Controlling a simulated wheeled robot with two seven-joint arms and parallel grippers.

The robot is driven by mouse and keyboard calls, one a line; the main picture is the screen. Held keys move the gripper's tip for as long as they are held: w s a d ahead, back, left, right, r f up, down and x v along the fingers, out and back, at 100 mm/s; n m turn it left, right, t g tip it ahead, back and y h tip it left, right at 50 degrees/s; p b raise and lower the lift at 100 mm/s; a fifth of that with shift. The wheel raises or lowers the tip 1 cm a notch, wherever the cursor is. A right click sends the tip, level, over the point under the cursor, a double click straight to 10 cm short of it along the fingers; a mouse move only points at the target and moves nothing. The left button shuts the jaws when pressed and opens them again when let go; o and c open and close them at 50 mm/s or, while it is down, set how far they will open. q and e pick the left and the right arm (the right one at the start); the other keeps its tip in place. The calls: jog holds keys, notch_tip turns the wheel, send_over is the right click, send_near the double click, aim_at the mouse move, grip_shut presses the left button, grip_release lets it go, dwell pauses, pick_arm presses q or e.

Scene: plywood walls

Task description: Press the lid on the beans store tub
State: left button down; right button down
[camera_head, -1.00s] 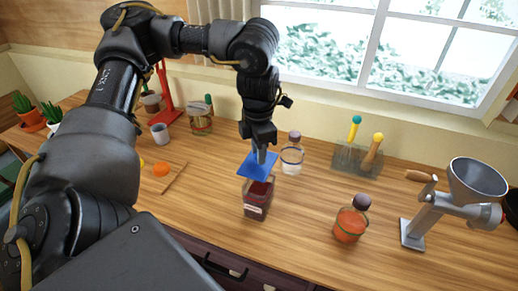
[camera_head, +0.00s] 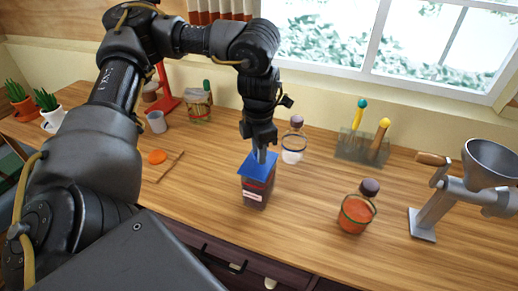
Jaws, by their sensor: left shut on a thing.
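The beans store tub (camera_head: 256,192) is a square see-through tub with dark red contents and a white label. It stands upright on the wooden counter near the middle of the head view. The blue square lid (camera_head: 248,168) lies over the tub's mouth; I cannot tell whether it is fully seated. My left gripper (camera_head: 261,156) points down from above and is shut on the lid's top, hiding part of it. My right gripper is not in view.
An orange jar (camera_head: 356,211) and a metal grinder (camera_head: 440,200) stand to the right. A holder with tools (camera_head: 352,147) is at the back. An orange item (camera_head: 157,157) lies on a board at left.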

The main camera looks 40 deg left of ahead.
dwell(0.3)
pick_arm(q)
jog(key=shift+p, duration=0.35)
jog(key=shift+f+p, duration=0.15)
jog(key=shift+p, duration=0.5)
dwell(1.5)
jog(key=shift+p, duration=0.65)
dwell(1.1)
jog(key=c, duration=0.6)
grip_release()
jog(key=shift+c, duration=0.2)
